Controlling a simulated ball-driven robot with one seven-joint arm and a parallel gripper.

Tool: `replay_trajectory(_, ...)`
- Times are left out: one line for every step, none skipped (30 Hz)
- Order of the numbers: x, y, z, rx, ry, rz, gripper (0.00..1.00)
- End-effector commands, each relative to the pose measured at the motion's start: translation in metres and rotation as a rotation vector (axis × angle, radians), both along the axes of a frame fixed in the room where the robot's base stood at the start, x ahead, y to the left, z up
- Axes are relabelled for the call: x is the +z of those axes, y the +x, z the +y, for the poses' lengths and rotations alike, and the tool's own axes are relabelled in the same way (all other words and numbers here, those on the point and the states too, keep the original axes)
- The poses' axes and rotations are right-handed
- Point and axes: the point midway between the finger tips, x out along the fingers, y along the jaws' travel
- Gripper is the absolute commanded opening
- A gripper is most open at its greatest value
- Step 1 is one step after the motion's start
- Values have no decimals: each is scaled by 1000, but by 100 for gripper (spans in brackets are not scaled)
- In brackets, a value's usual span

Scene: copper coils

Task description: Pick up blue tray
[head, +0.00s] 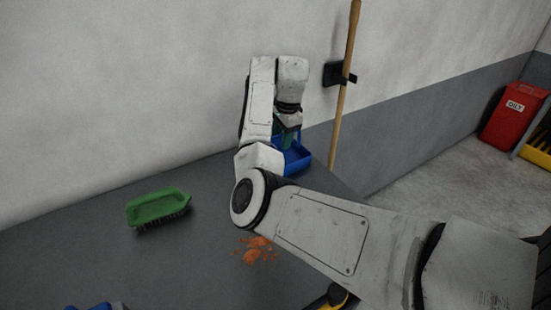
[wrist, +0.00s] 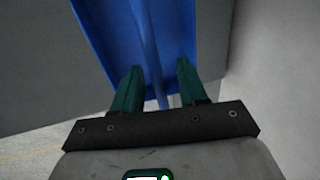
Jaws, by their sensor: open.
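The blue tray (head: 298,158) sits at the far end of the grey table, close to the wall, partly hidden behind my arm in the head view. In the wrist view the blue tray (wrist: 100,25) fills the upper middle, with a narrow blue bar running down it. My gripper (wrist: 158,75) has two green fingers spread apart, one on each side of that bar. A gap shows between the fingers and the bar. In the head view my gripper (head: 287,138) is over the tray, pointing down; its fingertips are hard to make out.
A green brush (head: 158,207) lies left on the grey table (head: 110,250). Orange crumbs (head: 258,250) lie near my arm. A yellow-black object (head: 335,298) and a blue object (head: 95,306) show at the front edge. A wooden pole (head: 345,90) stands right of the tray; a red bin (head: 513,115) stands beyond.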

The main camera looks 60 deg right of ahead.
Motion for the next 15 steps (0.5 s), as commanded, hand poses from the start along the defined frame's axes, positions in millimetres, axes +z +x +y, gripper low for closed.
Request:
replay_trajectory(-7, 1, 0, 0, 1, 3, 42)
replay_trajectory(-10, 1, 0, 0, 1, 2, 42)
replay_trajectory(-13, 2, 0, 1, 0, 2, 42)
replay_trajectory(-14, 2, 0, 1, 0, 2, 42)
replay_trajectory(-15, 2, 0, 1, 0, 2, 42)
replay_trajectory(-16, 2, -1, 0, 0, 1, 42)
replay_trajectory(-16, 2, -1, 0, 0, 1, 42)
replay_trajectory(-16, 2, -1, 0, 0, 1, 42)
replay_trajectory(-16, 2, -1, 0, 0, 1, 42)
replay_trajectory(-16, 2, -1, 0, 0, 1, 42)
replay_trajectory(-16, 2, -1, 0, 0, 1, 42)
replay_trajectory(-16, 2, -1, 0, 0, 1, 41)
replay_trajectory(-16, 2, -1, 0, 0, 1, 38)
replay_trajectory(-16, 2, -1, 0, 0, 1, 36)
replay_trajectory(-16, 2, -1, 0, 0, 1, 32)
